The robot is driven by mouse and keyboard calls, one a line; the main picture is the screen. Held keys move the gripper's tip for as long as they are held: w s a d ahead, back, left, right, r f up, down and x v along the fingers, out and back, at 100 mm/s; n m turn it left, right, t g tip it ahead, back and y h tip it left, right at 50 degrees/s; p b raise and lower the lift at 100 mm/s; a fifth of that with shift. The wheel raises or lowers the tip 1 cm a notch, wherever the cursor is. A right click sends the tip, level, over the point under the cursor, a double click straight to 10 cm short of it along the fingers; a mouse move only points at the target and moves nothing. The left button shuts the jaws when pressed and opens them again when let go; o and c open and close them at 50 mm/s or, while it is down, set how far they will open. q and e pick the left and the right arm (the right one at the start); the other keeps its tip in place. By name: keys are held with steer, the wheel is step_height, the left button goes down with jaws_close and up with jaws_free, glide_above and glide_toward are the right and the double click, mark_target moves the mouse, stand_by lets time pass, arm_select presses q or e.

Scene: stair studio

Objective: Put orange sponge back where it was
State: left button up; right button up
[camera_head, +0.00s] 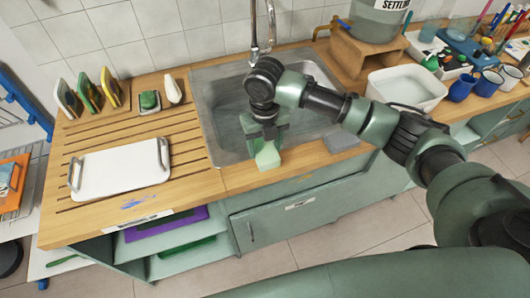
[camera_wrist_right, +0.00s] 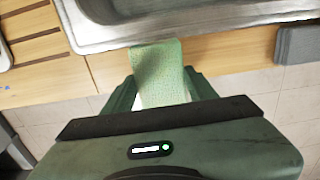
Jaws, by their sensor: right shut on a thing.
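My right gripper (camera_head: 266,138) is over the front edge of the sink, pointing down. It is shut on a pale green sponge (camera_head: 268,157), which sticks out below the fingers near the front counter edge. The wrist view shows the same green sponge (camera_wrist_right: 160,72) between the fingers (camera_wrist_right: 160,92). I see no clearly orange sponge. Several upright sponge-like pads stand at the back left of the counter, including a green one (camera_head: 88,93) and a yellowish one (camera_head: 110,88). My left gripper is out of view.
The sink (camera_head: 222,118) has a tap (camera_head: 255,25) at its back. A white tray (camera_head: 120,168) lies on the slatted wooden counter (camera_head: 195,188). A grey block (camera_head: 341,142) lies right of the gripper. A white basin (camera_head: 405,88) and blue mugs (camera_head: 462,88) stand farther right.

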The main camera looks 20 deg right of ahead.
mark_target(265, 150)
step_height(265, 150, down, 4)
steer(key=shift+r+p, duration=0.2)
steer(key=shift+p, duration=0.15)
steer(key=shift+f, duration=0.15)
steer(key=shift+f, duration=0.45)
steer(key=o, duration=1.2)
